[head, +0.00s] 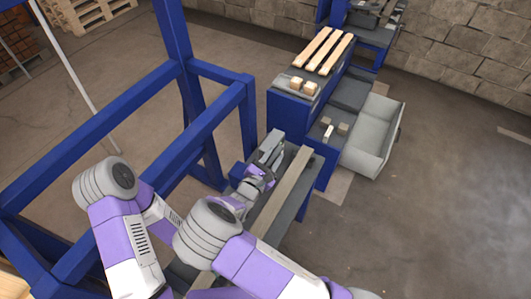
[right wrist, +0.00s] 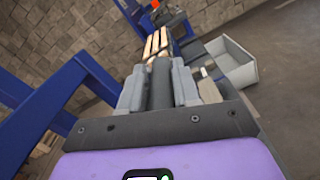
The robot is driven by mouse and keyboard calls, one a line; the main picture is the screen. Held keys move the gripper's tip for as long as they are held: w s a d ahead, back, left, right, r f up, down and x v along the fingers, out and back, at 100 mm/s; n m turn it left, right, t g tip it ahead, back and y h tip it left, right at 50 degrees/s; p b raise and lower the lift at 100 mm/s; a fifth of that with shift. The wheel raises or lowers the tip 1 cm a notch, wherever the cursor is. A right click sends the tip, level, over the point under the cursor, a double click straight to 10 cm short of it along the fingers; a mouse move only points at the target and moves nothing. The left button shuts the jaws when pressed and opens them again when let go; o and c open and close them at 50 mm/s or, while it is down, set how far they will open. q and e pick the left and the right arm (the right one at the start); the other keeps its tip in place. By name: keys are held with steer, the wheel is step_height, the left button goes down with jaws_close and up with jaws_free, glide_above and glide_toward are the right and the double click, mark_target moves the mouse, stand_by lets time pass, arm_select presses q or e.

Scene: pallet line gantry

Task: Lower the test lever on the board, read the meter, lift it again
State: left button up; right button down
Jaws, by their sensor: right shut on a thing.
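My right gripper (head: 272,152) is over the narrow dark bench in the middle of the head view. In the right wrist view its two grey fingers (right wrist: 159,88) stand on either side of a dark grey rounded bar (right wrist: 160,78) and are shut on it. I cannot tell from its shape whether this bar is the test lever. No board or meter face can be made out in either view. My left gripper is not in view.
A long beam (head: 283,195) lies along the bench beside my right gripper. Beyond stand a blue cabinet (head: 289,115) with wooden slats and blocks, and a pale grey bin (head: 366,150). A blue frame (head: 95,160) stands left. Floor at right is clear.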

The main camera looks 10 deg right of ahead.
steer(key=shift+s+d+f, duration=0.15)
steer(key=shift+d, duration=0.1)
steer(key=c, duration=0.9)
jaws_free()
steer(key=b+v, duration=0.1)
steer(key=v, duration=0.6)
steer(key=shift+s+a, duration=0.2)
